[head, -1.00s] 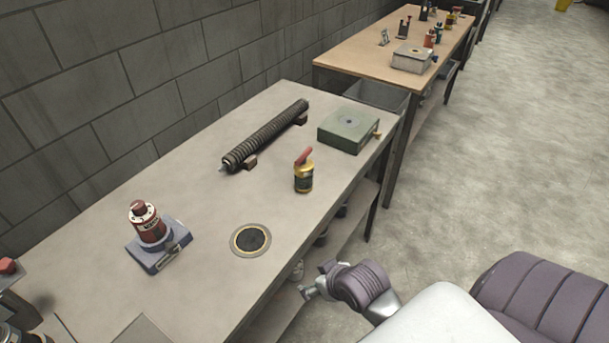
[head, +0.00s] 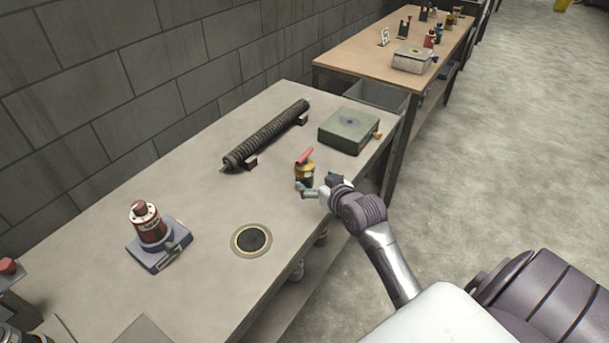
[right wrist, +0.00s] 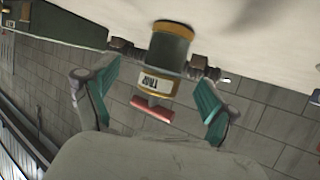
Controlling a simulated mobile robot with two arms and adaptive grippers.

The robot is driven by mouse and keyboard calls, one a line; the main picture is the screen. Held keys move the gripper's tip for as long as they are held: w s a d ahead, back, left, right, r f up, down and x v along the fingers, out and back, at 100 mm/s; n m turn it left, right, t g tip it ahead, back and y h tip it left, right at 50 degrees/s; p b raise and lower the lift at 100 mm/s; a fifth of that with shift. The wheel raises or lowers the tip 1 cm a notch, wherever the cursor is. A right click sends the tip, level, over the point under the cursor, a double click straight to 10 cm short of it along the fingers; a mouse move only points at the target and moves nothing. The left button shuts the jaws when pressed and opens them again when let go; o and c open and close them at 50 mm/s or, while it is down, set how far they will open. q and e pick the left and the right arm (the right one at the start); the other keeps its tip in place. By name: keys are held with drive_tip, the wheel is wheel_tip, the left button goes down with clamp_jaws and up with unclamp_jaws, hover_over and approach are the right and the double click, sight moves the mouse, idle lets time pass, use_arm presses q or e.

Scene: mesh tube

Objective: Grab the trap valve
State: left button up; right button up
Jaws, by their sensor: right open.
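The trap valve (head: 304,172) is a small yellow and dark green cylinder with a red handle on top. It stands upright on the grey bench near its right edge. It also shows upside down in the right wrist view (right wrist: 163,60), with a label on its yellow band. My right gripper (head: 312,190) is right beside the valve at its near side in the head view. In the right wrist view its two green-padded fingers (right wrist: 156,108) are spread apart, one to each side of the valve, with gaps between. My left gripper is not in view.
A ribbed dark tube (head: 265,137) lies on small blocks behind the valve. A green box (head: 348,130) stands behind it to the right. A dark round disc (head: 251,240) and a red device on a blue base (head: 159,246) are nearer. The bench middle is clear.

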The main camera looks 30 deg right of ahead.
sight(309, 177)
drive_tip(key=x, duration=0.6)
drive_tip(key=shift+a+r, duration=0.15)
drive_tip(key=shift+a, duration=0.2)
drive_tip(key=c, duration=1.2)
drive_tip(key=shift+c, duration=1)
drive_tip(key=shift+r, duration=0.15)
